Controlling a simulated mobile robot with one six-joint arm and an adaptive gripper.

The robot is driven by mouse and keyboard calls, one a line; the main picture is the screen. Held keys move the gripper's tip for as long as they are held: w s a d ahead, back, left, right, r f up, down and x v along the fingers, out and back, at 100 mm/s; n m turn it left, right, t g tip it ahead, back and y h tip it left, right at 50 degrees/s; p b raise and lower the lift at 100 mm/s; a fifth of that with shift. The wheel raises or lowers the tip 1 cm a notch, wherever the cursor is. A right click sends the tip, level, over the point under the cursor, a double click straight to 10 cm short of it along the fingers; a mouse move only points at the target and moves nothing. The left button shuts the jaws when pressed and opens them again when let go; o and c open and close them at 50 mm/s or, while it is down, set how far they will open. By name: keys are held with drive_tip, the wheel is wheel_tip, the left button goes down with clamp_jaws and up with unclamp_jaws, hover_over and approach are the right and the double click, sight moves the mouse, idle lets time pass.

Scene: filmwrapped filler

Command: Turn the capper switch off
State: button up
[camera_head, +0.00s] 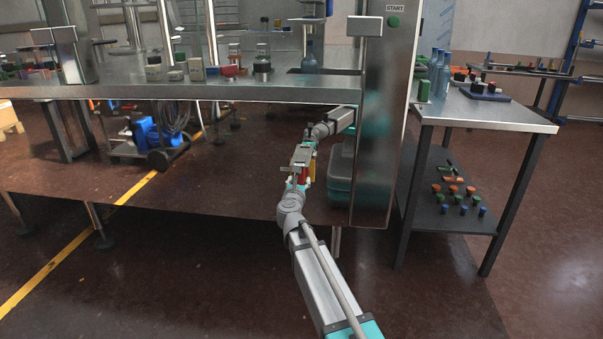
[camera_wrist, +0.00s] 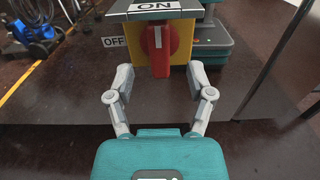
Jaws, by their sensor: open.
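The capper switch is a yellow box (camera_wrist: 181,45) with a red handle (camera_wrist: 160,52) on its front, near the top of the wrist view. The handle is upright, and its white mark points up to the ON label (camera_wrist: 154,6). The OFF label (camera_wrist: 115,42) is at the left of the box. My gripper (camera_wrist: 158,84) is open and empty, its fingers in front of and below the handle, one to each side, apart from it. In the head view, my arm partly hides the switch; a bit of its red handle (camera_head: 304,174) shows.
A steel column (camera_head: 382,150) with a START button (camera_head: 394,22) stands right of the switch. A teal box (camera_head: 340,178) is beside it. The machine table (camera_head: 200,90) overhangs the area. A blue wheeled unit (camera_wrist: 30,32) stands to the left. A side table (camera_head: 480,115) stands right.

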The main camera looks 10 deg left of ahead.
sight(301, 174)
drive_tip(key=shift+w, duration=3.2)
clamp_jaws()
